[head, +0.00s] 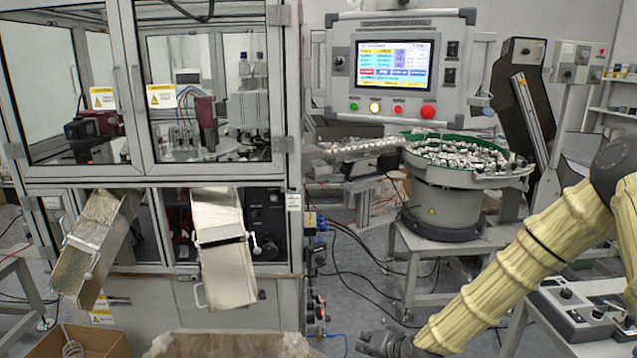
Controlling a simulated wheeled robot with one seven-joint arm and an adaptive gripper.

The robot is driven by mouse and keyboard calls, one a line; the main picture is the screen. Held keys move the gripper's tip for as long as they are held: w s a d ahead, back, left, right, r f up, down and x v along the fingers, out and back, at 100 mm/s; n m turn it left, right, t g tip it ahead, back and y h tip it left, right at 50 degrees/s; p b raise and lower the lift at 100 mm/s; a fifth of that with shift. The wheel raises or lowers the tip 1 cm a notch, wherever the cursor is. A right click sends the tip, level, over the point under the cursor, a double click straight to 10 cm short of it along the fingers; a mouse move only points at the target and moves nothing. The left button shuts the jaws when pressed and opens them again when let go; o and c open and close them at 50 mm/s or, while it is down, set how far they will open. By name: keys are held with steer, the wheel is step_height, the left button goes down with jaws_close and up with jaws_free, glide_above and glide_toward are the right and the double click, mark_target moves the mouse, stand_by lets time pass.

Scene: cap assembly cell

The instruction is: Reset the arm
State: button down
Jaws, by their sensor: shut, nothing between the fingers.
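My arm (533,255), in a yellowish sleeve, comes in from the right and slopes down to the left. My gripper (370,344) is dark and sits low in the picture, at the bottom edge, right of the middle. Its fingers are shut with nothing seen in them. It hangs in front of the floor and appears apart from other things. Part of the gripper is cut off or too small to make out.
A glass-walled machine (220,170) with two metal chutes (222,245) stands at left. A control panel (397,75) and a bowl feeder (448,200) on a stand are behind. A cardboard box (90,343) and a pale container (232,345) lie low. A side table (585,310) stands right.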

steer(key=s+f+n+g+h, duration=0.1)
steer(key=s+f+g, duration=0.2)
steer(key=s+f, duration=0.85)
steer(key=s+d+f+n+g+h, duration=0.1)
steer(key=s+d+f+g, duration=0.1)
steer(key=s, duration=0.8)
steer(key=s+d+f+n+g+h, duration=0.1)
steer(key=s+d+f, duration=0.4)
steer(key=s, duration=0.6)
steer(key=s+d+f+g+h, duration=0.2)
steer(key=s+d+f+g, duration=0.1)
steer(key=s, duration=0.8)
steer(key=shift+d+f+n, duration=0.15)
steer(key=shift+f+n, duration=0.25)
